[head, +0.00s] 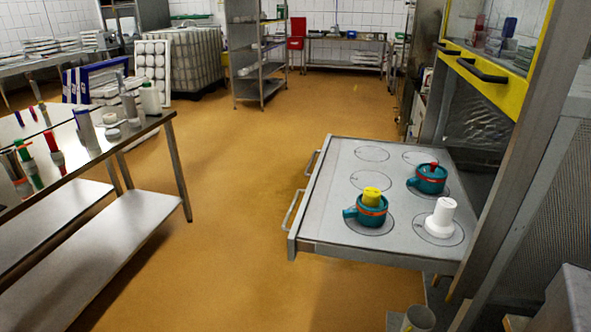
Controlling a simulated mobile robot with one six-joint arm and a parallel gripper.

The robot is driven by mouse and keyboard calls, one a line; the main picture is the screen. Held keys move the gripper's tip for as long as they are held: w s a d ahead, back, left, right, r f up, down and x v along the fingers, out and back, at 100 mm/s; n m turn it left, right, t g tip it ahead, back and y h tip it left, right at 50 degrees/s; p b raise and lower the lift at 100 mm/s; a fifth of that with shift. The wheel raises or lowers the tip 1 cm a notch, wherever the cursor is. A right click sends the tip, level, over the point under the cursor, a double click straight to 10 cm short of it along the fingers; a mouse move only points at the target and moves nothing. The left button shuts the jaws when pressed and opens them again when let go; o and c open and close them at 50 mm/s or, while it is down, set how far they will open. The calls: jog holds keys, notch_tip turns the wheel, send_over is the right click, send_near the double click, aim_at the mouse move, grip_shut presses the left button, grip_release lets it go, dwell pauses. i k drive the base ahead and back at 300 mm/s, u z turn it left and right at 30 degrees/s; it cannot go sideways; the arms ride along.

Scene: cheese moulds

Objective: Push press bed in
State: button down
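The press bed (330,203) is a flat grey metal slab that sticks out to the left from the press frame (535,150). Marked circles cover its top, and two bar handles (294,210) are on its left edge. On it stand a teal mould with a yellow top (371,212), a teal mould with a red top (430,180) and a white mould (441,216). Three circles are empty. A yellow-framed guard with dark handles (485,70) is raised above the bed's right side. My gripper is not in this view.
A steel table (150,126) with bottles and tools stands at the left. A shelf rack (256,85), a caged white tank (195,62) and a back bench (345,55) are farther off. The orange floor (215,215) between table and bed is clear.

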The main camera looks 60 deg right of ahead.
aim_at(345, 166)
jog(key=i, duration=0.85)
jog(key=z, duration=0.05)
